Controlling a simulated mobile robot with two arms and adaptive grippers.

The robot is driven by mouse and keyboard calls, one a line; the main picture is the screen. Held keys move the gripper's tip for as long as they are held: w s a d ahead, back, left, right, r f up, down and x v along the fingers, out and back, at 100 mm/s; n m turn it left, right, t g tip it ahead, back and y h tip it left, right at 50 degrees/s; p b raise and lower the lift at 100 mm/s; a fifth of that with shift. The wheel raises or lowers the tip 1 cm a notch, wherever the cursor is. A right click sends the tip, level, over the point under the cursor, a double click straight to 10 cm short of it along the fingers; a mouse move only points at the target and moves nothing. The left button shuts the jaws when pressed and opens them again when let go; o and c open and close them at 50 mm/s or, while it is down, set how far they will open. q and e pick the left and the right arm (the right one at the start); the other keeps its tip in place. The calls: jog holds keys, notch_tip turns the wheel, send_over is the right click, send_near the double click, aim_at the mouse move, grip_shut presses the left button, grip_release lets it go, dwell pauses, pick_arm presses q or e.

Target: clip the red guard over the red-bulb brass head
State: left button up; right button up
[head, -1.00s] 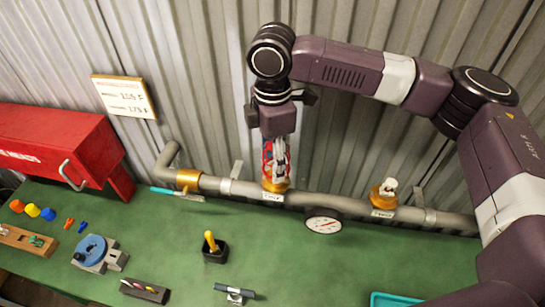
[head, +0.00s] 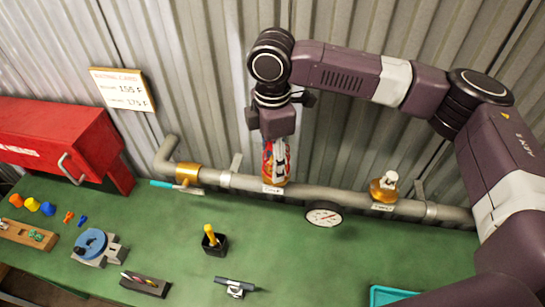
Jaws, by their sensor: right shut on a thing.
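My right gripper (head: 276,158) points down at the left outlet on the grey pipe and is shut on a red guard (head: 266,158), of which only parts show between and beside the fingers. The guard is at the left outlet, just above its white label (head: 272,189). The brass head there is hidden behind the guard and fingers, so I cannot tell its bulb colour or whether the guard is clipped on. Another brass head (head: 383,192) stands uncovered on the pipe to the right. My left gripper is not in view.
A red cabinet (head: 60,145) is at left. A blue round fixture (head: 92,243), a black holder (head: 214,243) and a teal tray (head: 390,296) are on the green bench.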

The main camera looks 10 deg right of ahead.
jog(key=shift+f, duration=0.85)
jog(key=o, duration=1.2)
jog(key=shift+o, duration=0.2)
jog(key=shift+r, duration=0.1)
notch_tip(320, 180, up, 12)
jog(key=shift+f, duration=0.1)
